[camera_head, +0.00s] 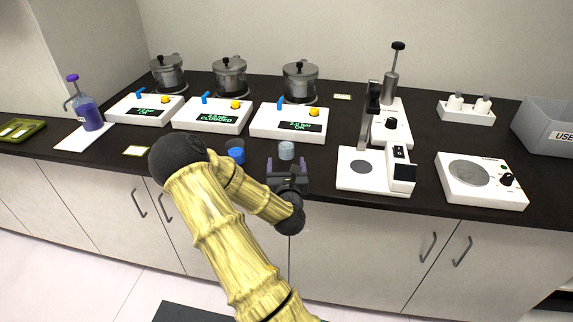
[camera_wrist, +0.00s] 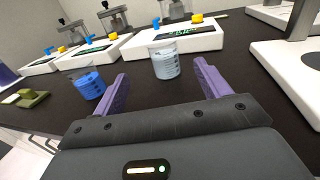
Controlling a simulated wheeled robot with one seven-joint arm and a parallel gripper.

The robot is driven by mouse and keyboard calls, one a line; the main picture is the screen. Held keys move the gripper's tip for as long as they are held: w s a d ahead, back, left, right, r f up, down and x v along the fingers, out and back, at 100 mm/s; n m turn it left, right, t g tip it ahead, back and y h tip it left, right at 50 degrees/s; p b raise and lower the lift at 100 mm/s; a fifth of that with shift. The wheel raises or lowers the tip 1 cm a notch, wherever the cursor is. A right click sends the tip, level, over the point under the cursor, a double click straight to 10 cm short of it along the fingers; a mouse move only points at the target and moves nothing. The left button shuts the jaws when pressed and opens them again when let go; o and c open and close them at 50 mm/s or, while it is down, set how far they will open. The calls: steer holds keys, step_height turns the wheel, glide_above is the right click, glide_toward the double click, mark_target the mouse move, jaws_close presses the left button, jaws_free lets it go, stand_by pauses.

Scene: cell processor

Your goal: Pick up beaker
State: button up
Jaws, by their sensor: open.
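A clear beaker (camera_head: 286,150) with pale contents stands upright on the dark counter, in front of the right-hand white control box. It also shows in the wrist view (camera_wrist: 165,62), beyond and between my purple fingertips. A second beaker (camera_head: 236,152) with blue liquid stands to its left; in the wrist view (camera_wrist: 89,84) it is outside my left finger. My gripper (camera_head: 287,166) is open and empty, just in front of the clear beaker, with its fingers pointing toward it. In the wrist view my gripper (camera_wrist: 162,78) does not visibly touch either beaker.
Three white control boxes (camera_head: 212,116) with displays stand behind the beakers, with lidded vessels (camera_head: 230,77) behind them. A white stand device (camera_head: 372,170) is close on the right, then a round-plate device (camera_head: 482,180). A purple bottle (camera_head: 88,112) stands at the left.

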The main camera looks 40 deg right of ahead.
steer(key=v, duration=0.4)
steer(key=shift+s+a+f+b, duration=0.1)
steer(key=shift+s+b, duration=0.1)
steer(key=shift+b, duration=0.1)
steer(key=shift+s+a+r+p, duration=0.1)
steer(key=shift+r+p, duration=0.25)
steer(key=shift+p, duration=0.4)
steer(key=shift+s+a+p, duration=0.1)
steer(key=shift+a+p, duration=0.05)
steer(key=shift+p, duration=0.75)
steer(key=p+v, duration=0.6)
steer(key=p, duration=0.4)
steer(key=shift+s+f, duration=0.25)
steer(key=shift+s, duration=0.05)
steer(key=shift+a, duration=0.1)
